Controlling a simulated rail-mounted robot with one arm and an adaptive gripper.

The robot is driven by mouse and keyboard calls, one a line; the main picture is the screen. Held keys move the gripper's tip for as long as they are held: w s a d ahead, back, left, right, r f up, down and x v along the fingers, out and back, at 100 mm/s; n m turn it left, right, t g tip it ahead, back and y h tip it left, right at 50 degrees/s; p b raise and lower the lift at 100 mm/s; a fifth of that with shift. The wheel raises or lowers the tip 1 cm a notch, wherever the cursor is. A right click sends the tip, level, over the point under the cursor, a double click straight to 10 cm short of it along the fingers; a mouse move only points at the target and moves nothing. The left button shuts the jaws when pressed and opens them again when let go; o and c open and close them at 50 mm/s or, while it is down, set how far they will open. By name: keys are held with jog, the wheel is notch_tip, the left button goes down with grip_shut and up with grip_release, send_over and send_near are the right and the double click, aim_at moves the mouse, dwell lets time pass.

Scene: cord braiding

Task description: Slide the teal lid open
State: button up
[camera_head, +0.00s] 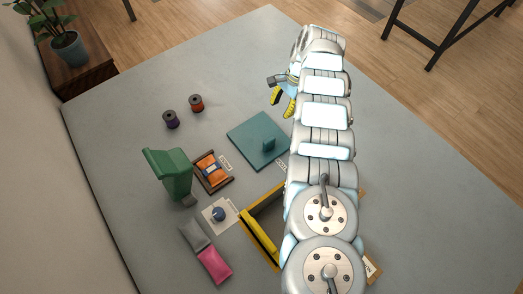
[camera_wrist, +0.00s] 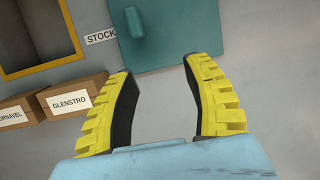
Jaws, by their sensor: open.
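The teal lid (camera_head: 247,132) is a flat square panel on the grey table, with a raised teal handle (camera_head: 268,143) near its right side. In the wrist view the lid (camera_wrist: 180,35) fills the top, and its handle (camera_wrist: 135,22) stands beyond my fingers, slightly left of the gap. My gripper (camera_head: 282,100) is beyond the lid's upper right side in the head view. In the wrist view my gripper (camera_wrist: 158,68) has its yellow fingers spread apart with nothing between them. Whether the lid covers an opening cannot be told.
A yellow-edged container (camera_head: 262,225) is partly hidden by my arm. Cardboard boxes (camera_wrist: 70,98) stand below it in the wrist view. A green bin (camera_head: 170,172), an orange bundle (camera_head: 210,168), a blue knob (camera_head: 218,213) and two spools (camera_head: 171,119) are left. The table's upper middle is clear.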

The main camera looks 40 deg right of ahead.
jog(key=s+a+r+y, duration=0.1)
jog(key=s, duration=0.1)
jog(key=b, duration=0.2)
send_near(264, 152)
jog(key=shift+m+g, duration=0.3)
jog(key=shift+g, duration=0.1)
jog(key=x, duration=0.7)
jog(key=shift+w+d, duration=0.15)
jog(key=shift+w, duration=0.25)
grip_shut()
